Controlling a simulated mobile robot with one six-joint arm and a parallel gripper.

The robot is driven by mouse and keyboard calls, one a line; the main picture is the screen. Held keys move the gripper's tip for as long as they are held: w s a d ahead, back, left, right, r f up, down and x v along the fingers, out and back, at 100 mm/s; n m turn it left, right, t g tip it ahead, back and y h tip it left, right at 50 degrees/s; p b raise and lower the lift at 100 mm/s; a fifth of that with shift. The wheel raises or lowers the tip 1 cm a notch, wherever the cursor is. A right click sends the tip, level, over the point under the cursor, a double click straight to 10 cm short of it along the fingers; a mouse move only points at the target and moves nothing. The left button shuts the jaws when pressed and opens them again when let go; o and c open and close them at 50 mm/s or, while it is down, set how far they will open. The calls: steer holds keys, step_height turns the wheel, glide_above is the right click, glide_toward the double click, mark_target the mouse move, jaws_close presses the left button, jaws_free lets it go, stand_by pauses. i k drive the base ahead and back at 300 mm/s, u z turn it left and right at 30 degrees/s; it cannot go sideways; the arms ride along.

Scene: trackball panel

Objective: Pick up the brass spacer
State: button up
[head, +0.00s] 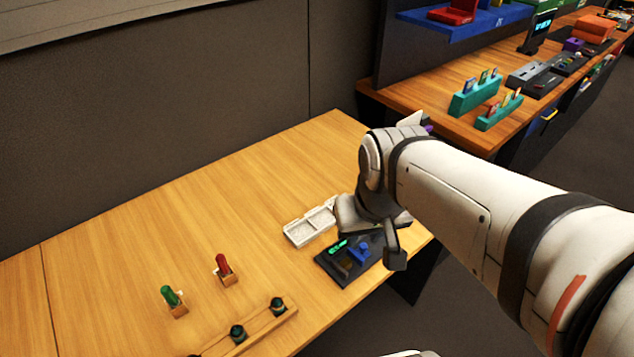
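I cannot make out a brass spacer for certain. A dark panel (336,279) lies near the right front edge of the wooden table, carrying a green lit strip (338,247), a blue part (361,251) and a small dull brown piece (346,267) too small to identify. My gripper (394,257) hangs over the right side of this panel, and my wrist hides part of it. Only one dark finger-like part shows clearly, so its opening and anything between the fingers cannot be seen.
A white divided tray (298,233) lies behind the panel, partly hidden by my wrist. A green-handled (171,296) and a red-handled piece (222,265) stand at the left. A wooden rail (258,326) holds dark knobs at the front. The table's back left is clear.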

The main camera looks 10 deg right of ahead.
mark_target(346, 263)
steer(key=u, duration=1.05)
steer(key=k, duration=1.2)
steer(key=z, duration=1.1)
steer(key=i, duration=1)
steer(key=z, duration=0.05)
